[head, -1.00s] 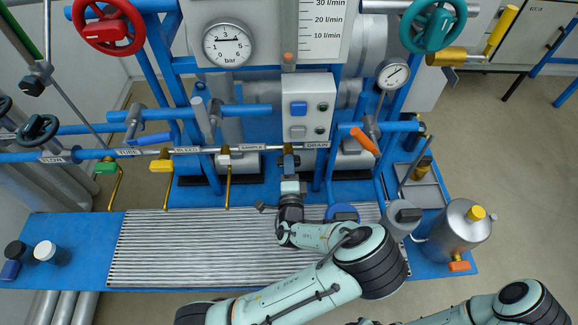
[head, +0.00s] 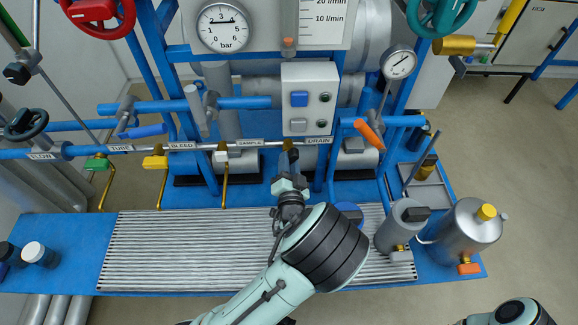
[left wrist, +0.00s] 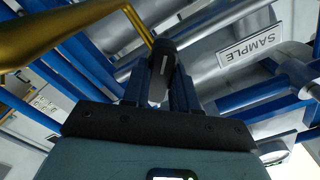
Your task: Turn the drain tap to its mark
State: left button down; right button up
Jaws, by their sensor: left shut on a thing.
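The drain tap's dark handle (head: 290,153) is on the horizontal pipe, just left of the DRAIN label (head: 318,140) in the head view. My left gripper (head: 289,170) reaches up to it from below. In the left wrist view, the two fingers (left wrist: 164,82) are shut on the black tap handle (left wrist: 162,66), one on each side. A brass pipe (left wrist: 140,22) runs from the handle toward the upper left. The fingers hide part of the handle, and I cannot make out its mark. My right gripper is outside both views.
The sample tap (head: 221,154), with a white handle, and the yellow bleed tap (head: 155,162) stand left on the same pipe. A control box (head: 309,99) is above. A slatted grate (head: 170,250) lies below. A steel canister (head: 467,232) stands at right.

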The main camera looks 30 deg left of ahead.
pick_arm(q)
jog(key=n+b, duration=0.2)
jog(key=n, duration=0.3)
jog(key=shift+a+n+b, duration=0.1)
jog(key=shift+n+b, duration=0.2)
jog(key=shift+b, duration=0.05)
jog(key=shift+w+r+n+b, duration=0.1)
jog(key=shift+n+b, duration=0.6)
jog(key=shift+n, duration=0.5)
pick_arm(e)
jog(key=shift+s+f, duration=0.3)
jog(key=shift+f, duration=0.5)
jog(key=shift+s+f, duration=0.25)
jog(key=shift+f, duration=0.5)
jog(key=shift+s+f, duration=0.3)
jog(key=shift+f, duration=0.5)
pick_arm(q)
jog(key=shift+r+n, duration=0.1)
jog(key=shift+n, duration=0.2)
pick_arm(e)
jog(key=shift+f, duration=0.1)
pick_arm(q)
jog(key=c, duration=0.9)
grip_release()
